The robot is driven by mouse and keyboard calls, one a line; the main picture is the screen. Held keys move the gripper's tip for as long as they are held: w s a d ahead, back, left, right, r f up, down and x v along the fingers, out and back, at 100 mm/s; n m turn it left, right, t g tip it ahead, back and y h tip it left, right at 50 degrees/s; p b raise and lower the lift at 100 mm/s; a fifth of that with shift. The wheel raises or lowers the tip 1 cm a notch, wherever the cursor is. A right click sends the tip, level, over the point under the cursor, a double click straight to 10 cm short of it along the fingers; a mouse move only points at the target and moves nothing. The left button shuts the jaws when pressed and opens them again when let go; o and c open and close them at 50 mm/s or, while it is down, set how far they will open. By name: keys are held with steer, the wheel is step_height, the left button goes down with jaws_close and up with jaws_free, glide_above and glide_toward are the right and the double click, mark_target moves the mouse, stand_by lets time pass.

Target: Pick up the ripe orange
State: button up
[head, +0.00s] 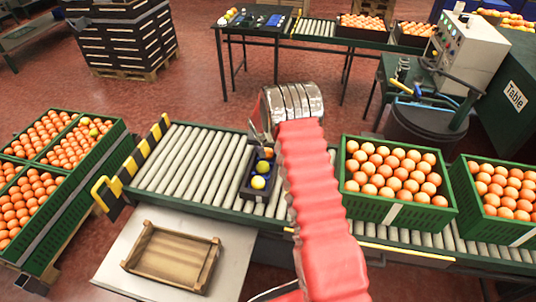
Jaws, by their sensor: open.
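A small dark tray (246,188) sits on the roller conveyor, left of my red-sleeved arm. The orange one looks like the ripe orange. My gripper (259,137) is at the far end of the tray, close to the orange fruit, with its jaws open. My arm hides part of the tray's right side, and I cannot tell whether the gripper touches the fruit.
An empty wooden crate (133,259) stands on a pale table (108,270) in front of the conveyor (165,198). Full green crates stand right (373,209), far right (520,232) and left (60,216). The rollers left of the tray are clear, up to a striped barrier (130,167).

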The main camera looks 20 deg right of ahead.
mark_target(267, 150)
steer(key=shift+c, duration=0.2)
steer(key=c, duration=0.7)
steer(key=shift+r, duration=0.15)
step_height(267, 150, up, 10)
steer(key=shift+f, duration=0.15)
steer(key=shift+w+n, duration=0.1)
steer(key=shift+n, duration=0.2)
stand_by(0.6)
